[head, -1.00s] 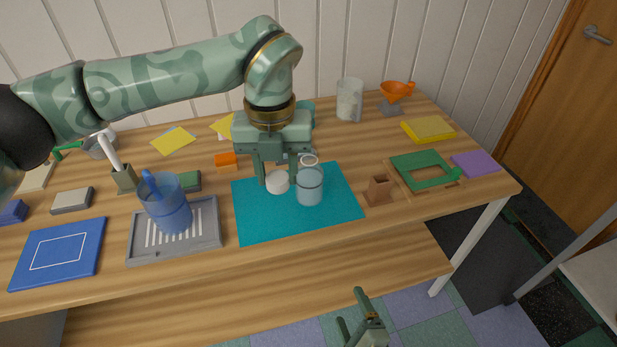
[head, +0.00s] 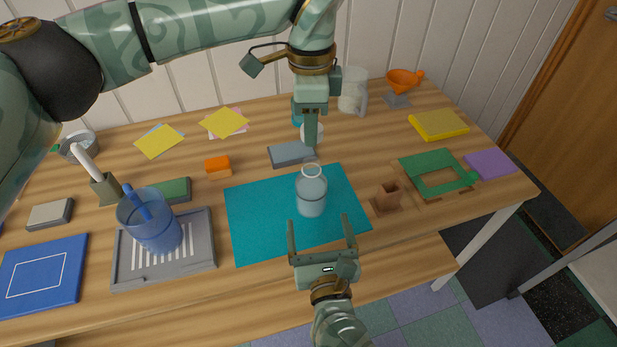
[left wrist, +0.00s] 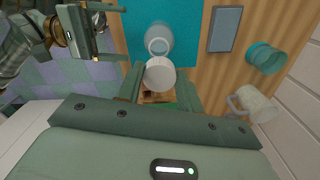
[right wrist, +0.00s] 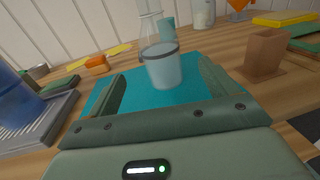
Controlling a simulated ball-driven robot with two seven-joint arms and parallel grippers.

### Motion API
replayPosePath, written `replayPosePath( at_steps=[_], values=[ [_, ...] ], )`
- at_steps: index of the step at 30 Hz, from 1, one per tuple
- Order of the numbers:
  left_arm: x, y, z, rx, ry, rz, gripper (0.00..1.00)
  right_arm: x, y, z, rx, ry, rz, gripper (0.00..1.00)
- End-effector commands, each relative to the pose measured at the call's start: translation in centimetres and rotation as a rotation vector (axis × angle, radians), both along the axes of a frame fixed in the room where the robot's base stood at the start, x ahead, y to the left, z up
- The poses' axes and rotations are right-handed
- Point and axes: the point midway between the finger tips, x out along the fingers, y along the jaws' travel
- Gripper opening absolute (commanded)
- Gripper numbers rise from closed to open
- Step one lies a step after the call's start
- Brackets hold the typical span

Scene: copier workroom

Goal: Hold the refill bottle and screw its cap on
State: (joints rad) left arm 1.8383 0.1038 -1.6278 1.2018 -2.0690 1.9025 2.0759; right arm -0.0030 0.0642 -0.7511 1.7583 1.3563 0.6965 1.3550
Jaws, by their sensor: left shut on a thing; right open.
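The clear refill bottle (head: 311,193) stands upright and uncapped on the teal mat (head: 250,215). My left gripper (head: 311,142) is shut on the white cap (head: 319,131), holding it above the table behind the bottle in the head view. Its finger partly hides the cap there; the left wrist view shows the cap (left wrist: 160,75) between the fingertips, with the bottle (left wrist: 158,41) beyond. My right gripper (head: 321,232) is open and empty, low in front of the bottle. In the right wrist view the bottle (right wrist: 163,68) stands ahead, centred between the spread fingers, apart from them.
A grey block (head: 291,153) and a teal container (left wrist: 266,57) are behind the mat. A small brown holder (head: 388,197) stands right of the mat. A grey tray (head: 200,258) with a blue jug (head: 150,222) is at left. The mat around the bottle is clear.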

Motion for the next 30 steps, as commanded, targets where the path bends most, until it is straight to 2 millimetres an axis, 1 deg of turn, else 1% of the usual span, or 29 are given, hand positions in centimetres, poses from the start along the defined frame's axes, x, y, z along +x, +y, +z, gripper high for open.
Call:
replayPosePath(
  at_steps=[10,14,17,24,30],
  values=[
    [0.0,0.0,0.0,0.0,0.0,-0.001,0.16,0.0,0.0,0.0,-0.002,0.0,0.0,0.86],
    [0.0,0.0,0.0,0.0,0.0,-0.001,0.16,0.7,0.1,0.0,-0.002,-0.001,0.0,0.86],
    [0.0,0.0,0.0,0.0,0.0,-0.002,0.16,2.0,0.3,0.1,-0.003,-0.003,0.0,0.86],
    [0.0,0.0,0.0,0.0,0.0,-0.002,0.16,6.6,1.0,0.1,-0.004,-0.004,0.0,0.86],
    [0.0,0.0,0.0,0.0,0.0,-0.002,0.16,9.9,1.5,0.0,-0.004,-0.002,0.0,0.86]
  ],
)
